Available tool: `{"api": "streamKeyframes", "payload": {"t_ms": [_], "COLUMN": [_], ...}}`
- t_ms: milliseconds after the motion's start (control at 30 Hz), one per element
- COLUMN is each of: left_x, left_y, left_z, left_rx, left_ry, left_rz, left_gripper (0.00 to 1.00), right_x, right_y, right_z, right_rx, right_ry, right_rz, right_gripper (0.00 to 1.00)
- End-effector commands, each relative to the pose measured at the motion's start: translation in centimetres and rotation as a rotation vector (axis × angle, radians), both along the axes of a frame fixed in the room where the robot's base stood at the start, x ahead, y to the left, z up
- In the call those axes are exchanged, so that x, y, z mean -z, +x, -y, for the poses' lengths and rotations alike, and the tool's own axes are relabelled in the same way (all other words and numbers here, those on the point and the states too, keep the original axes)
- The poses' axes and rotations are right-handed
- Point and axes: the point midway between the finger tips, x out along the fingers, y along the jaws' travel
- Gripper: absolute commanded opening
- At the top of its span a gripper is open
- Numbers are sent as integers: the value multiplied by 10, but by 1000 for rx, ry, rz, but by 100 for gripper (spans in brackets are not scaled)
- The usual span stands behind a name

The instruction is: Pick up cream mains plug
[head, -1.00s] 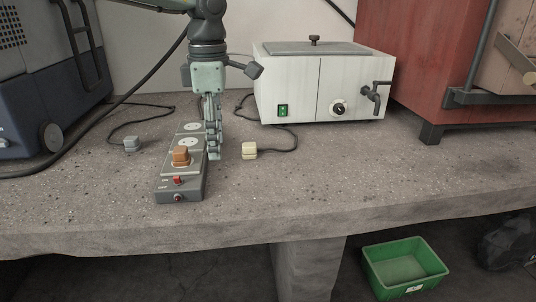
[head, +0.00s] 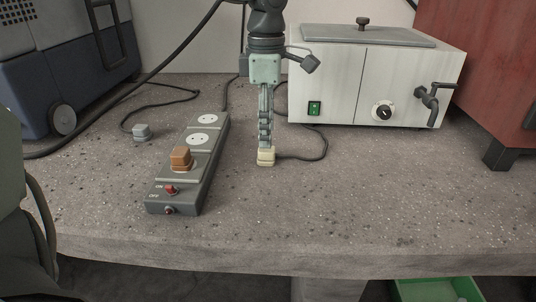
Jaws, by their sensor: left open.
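The cream mains plug (head: 265,157) lies on the concrete bench in the head view, right of the power strip, with its dark cord running off to the right. My left gripper (head: 265,146) points straight down right over the plug, its fingertips at the plug's top. It is seen edge-on, so the gap between the fingers is hidden. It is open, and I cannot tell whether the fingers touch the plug. My right gripper is not in view.
The grey power strip (head: 165,195) holds a brown plug (head: 180,158) and has a red switch. A grey plug (head: 141,132) lies left of it. A white heated bath (head: 340,85) stands behind right. Bench front right is clear. A green crate (head: 438,290) is below.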

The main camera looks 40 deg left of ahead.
Motion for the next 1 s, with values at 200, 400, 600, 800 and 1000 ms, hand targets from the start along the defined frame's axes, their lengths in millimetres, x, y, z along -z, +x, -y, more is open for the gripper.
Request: {"api": "streamKeyframes", "payload": {"t_ms": [200, 400, 600, 800, 1000], "left_x": [33, 45, 44, 44, 44], "left_y": [-5, -4, -4, -4, -4], "left_z": [2, 2, 2, 2, 2], "left_rx": [1, -1, -1, -1, -1], "left_ry": [0, 1, 1, 1, 1], "left_rz": [-4, 2, 2, 1, 1], "left_gripper": [50, 50, 41, 16, 0], "right_x": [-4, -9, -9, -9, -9], "right_y": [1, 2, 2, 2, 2], "right_z": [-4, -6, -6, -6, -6], "right_rx": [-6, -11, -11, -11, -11], "right_ry": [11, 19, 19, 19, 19], "right_rz": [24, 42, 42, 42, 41], "right_gripper": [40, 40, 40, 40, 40]}}
